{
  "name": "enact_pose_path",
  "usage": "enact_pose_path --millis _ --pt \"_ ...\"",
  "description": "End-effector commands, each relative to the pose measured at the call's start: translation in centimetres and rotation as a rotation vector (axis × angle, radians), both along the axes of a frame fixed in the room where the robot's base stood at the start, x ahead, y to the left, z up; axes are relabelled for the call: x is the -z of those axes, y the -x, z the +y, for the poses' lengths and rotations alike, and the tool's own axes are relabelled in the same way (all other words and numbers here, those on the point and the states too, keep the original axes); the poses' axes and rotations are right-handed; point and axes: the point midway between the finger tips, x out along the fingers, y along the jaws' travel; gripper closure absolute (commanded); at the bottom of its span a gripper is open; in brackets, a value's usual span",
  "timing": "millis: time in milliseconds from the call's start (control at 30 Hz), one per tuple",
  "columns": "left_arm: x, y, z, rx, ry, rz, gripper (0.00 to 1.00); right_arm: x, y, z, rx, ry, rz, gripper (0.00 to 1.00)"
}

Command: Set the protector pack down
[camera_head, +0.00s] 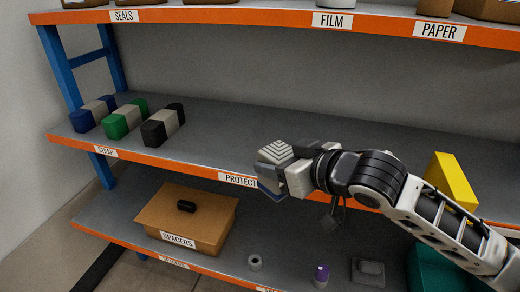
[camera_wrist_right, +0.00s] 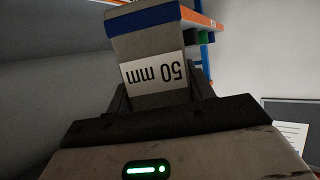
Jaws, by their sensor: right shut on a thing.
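My right gripper (camera_head: 286,176) is shut on a grey pack with a blue band and a white "50 mm" label. The held pack (camera_wrist_right: 150,45) fills the upper middle of the right wrist view, its label upside down there. In the head view the gripper hides most of it, and a bit of blue edge shows below the fingers. The gripper is at the front edge of the middle shelf (camera_head: 225,125), beside the partly covered label "PROTECT..." (camera_head: 240,180). I cannot tell whether the pack touches the shelf. My left gripper is not in view.
Blue (camera_head: 83,120), green (camera_head: 115,124) and black (camera_head: 153,133) banded packs stand at the shelf's left. A yellow block (camera_head: 450,178) stands at the right. Between them the shelf looks clear. Below are a spacers box (camera_head: 215,215) and small items.

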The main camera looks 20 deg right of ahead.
Motion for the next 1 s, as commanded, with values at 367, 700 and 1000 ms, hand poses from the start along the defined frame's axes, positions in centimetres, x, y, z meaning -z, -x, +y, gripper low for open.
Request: enact_pose_path --millis 367,700,1000 --pt "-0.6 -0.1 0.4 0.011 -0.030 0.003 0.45 -9.6 -0.4 -0.4 -0.167 -0.004 0.000 0.76" --pt "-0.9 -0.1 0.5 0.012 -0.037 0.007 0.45 -6.6 -7.6 0.3 -0.170 -0.012 0.005 0.76" --pt "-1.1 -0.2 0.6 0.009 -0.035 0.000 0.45 -1.5 -12.5 0.6 -0.171 -0.008 0.005 0.76"
